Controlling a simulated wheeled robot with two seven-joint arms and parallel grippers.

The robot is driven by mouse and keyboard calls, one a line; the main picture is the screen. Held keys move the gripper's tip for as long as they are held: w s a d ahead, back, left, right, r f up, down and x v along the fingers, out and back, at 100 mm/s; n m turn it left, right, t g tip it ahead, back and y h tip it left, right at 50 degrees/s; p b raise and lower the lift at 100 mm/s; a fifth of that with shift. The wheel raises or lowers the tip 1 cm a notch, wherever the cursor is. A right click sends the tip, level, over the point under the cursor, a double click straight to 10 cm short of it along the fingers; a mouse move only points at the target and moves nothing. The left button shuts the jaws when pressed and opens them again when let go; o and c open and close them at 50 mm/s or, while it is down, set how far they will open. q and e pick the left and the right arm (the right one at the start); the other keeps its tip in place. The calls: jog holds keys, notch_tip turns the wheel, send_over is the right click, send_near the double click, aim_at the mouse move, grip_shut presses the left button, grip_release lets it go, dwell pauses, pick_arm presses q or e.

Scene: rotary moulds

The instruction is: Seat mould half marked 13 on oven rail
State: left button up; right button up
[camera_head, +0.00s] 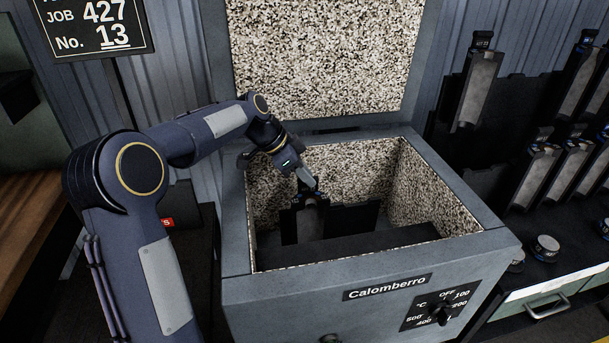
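A mould half (312,217), a grey channel with a dark backing and dark head, stands roughly upright inside the oven (238,225). Its number is not readable. A dark rail or plate (358,217) runs across the oven inside, beside the mould half. Whether the mould half rests on it or hangs just above cannot be told. My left gripper (306,182) reaches down into the oven from the upper left. Its fingers look close together on the mould half's head, partly hiding it. My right gripper is out of view.
The oven lid (322,55) is raised behind the opening. A sign (98,27) reads JOB 427, No. 13. A dark rack at right holds several similar mould halves (477,90). The dial (440,312) is on the oven front. The oven's right side inside is clear.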

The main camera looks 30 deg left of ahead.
pick_arm(q)
jog(key=o, duration=0.4)
jog(key=shift+s, duration=0.1)
jog(key=shift+s+f, duration=0.1)
jog(key=shift+f, duration=0.25)
jog(key=v, duration=0.8)
jog(key=shift+r, duration=0.25)
jog(key=shift+p, duration=0.35)
notch_tip(320, 180, up, 7)
jog(key=p, duration=0.6)
